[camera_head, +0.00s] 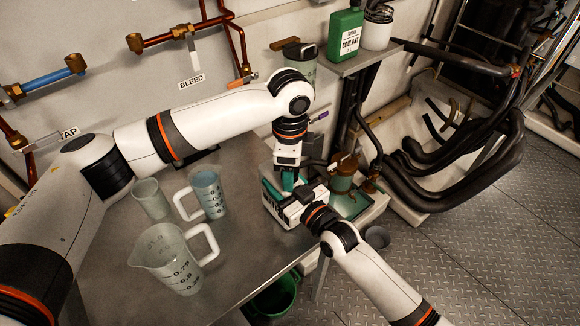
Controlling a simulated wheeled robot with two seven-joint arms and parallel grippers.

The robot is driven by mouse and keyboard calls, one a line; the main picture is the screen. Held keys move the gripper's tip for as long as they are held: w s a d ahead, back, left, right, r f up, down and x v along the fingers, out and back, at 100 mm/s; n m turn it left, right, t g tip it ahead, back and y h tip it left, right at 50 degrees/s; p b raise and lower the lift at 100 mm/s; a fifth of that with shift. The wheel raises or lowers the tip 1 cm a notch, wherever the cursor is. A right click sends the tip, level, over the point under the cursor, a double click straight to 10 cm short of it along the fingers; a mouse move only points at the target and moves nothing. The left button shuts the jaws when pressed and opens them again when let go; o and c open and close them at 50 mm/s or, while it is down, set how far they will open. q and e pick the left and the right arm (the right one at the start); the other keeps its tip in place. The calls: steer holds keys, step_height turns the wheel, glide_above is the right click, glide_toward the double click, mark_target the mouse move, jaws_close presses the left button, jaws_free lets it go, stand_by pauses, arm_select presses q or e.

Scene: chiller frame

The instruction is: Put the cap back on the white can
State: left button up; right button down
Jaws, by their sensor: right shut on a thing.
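A white can (281,215) with dark lettering stands at the right end of the metal table, largely covered by my two grippers. My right gripper (292,198) comes in from the lower right and is shut at the can's upper part. My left gripper (288,181) points down just above the can, with teal at its tip; whether its fingers are open or shut is unclear. I cannot make out the cap or the can's mouth, which the grippers hide.
Clear measuring jugs (172,262) (207,192) and a beaker (150,197) stand left on the table (235,262). A shelf behind holds a green coolant bottle (345,34) and a white jar (377,30). Black hoses (455,180) crowd the right.

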arm_select(q)
step_height(320, 180, up, 12)
stand_by(0.5)
arm_select(e)
steer(key=shift+c, duration=2.2)
jaws_free()
arm_select(q)
steer(key=shift+f+b, duration=0.9)
arm_select(e)
steer(key=v, duration=1.2)
steer(key=shift+f, duration=0.1)
